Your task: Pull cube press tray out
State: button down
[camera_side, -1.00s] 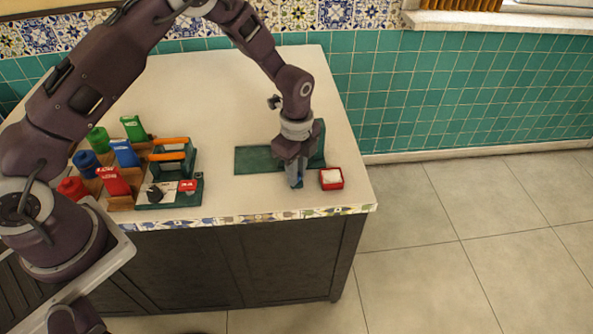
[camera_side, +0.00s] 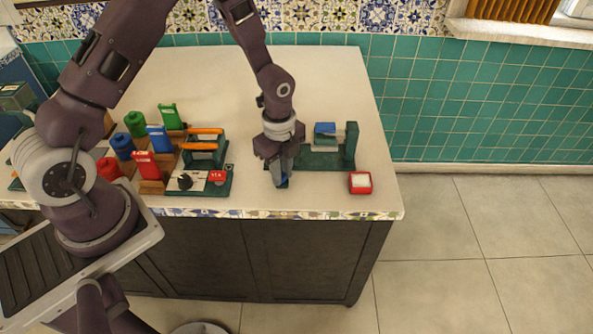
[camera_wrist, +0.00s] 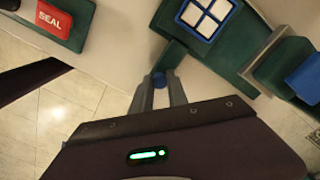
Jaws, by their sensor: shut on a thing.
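The cube press is a dark green base with an upright (camera_side: 351,146) at its right end and a blue block (camera_side: 325,129) above it. In the wrist view its tray (camera_wrist: 230,12) has a blue frame with white squares and lies on the green base, to the left of the upright and blue block (camera_wrist: 304,78). In the side view my gripper (camera_side: 281,182) is low at the base's left end and hides the tray.
A red box with white contents (camera_side: 360,182) stands at the right, near the counter's front edge. At the left are several coloured containers and a green station with orange bars (camera_side: 204,141). A red SEAL block (camera_wrist: 54,20) shows in the wrist view. The back counter is clear.

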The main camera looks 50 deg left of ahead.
jog(key=shift+w, duration=0.1)
jog(key=c, duration=1.3)
grip_release()
notch_tip(320, 180, up, 7)
jog(key=shift+r, duration=0.1)
jog(key=s+r+n+t, duration=0.1)
jog(key=s+r+n, duration=0.2)
jog(key=r, duration=0.3)
jog(key=s+r+n+t+y, duration=0.1)
jog(key=s+r+n, duration=0.2)
jog(key=r, duration=0.3)
jog(key=s+r+n+t, duration=0.1)
jog(key=s+r+n, duration=0.25)
jog(key=r, duration=0.35)
jog(key=s+r+n+t, duration=0.1)
jog(key=s+r+n, duration=0.1)
jog(key=s+n, duration=0.2)
jog(key=s+d+r+n+t+h, duration=0.1)
jog(key=s+n, duration=0.3)
jog(key=s, duration=0.4)
jog(key=shift+s+d+r+t, duration=0.2)
jog(key=shift+d+r+t, duration=0.1)
jog(key=shift+r, duration=0.35)
